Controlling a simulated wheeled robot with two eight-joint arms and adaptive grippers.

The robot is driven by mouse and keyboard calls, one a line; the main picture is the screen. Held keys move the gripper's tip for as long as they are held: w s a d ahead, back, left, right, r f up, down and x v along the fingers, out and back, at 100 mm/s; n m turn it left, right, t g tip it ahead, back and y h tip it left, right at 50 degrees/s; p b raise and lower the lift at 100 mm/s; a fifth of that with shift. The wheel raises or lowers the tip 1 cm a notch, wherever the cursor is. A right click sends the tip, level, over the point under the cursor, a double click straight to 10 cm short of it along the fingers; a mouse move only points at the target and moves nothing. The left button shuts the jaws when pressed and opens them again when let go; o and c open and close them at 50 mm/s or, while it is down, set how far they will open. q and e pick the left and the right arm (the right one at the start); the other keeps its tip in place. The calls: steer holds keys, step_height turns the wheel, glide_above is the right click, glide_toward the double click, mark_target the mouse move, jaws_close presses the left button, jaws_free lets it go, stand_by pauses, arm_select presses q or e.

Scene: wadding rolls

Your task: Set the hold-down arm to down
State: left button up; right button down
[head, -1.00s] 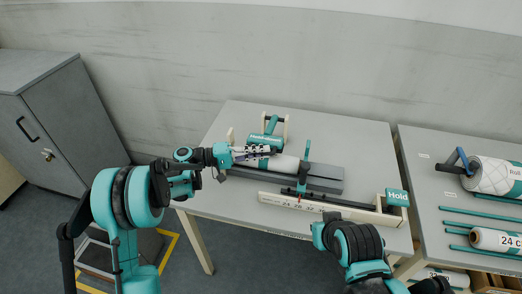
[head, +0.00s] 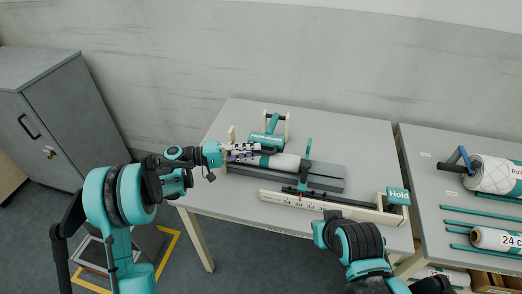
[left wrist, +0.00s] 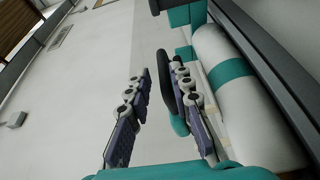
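A teal lettered part (head: 265,139) with an upright teal arm (head: 271,124) stands at the back of the table's roll stand; its lettering is too small to read surely. A white roll (head: 285,162) lies in front of it, and shows with a teal band in the left wrist view (left wrist: 235,95). My left gripper (head: 248,152) is at the roll's left end. In the left wrist view it is open (left wrist: 160,78). A black handle-like piece (left wrist: 166,75) with teal below it stands beside the right-hand finger; I cannot tell contact. My right gripper is out of view.
A teal upright lever (head: 307,149) stands right of the roll. A second table (head: 430,170) holds rolls and teal rods. The table's back right is clear.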

arm_select(q)
steer(key=a, duration=0.8)
steer(key=shift+s+a, duration=0.25)
steer(key=shift+a, duration=0.05)
steer(key=s+d+r+n+t+y, duration=0.2)
steer(key=s+r+y, duration=0.1)
steer(key=s+y, duration=0.55)
steer(key=s+a+f+m+t+y, duration=0.1)
steer(key=s+a+y, duration=0.3)
steer(key=s, duration=0.5)
steer(key=s+a+f+m+t+y, duration=0.1)
steer(key=s+a+f+t+y, duration=0.2)
steer(key=s+a+y, duration=0.2)
steer(key=shift+s+a+f, duration=0.25)
steer(key=shift+s+a, duration=1.6)
steer(key=shift+a, duration=0.1)
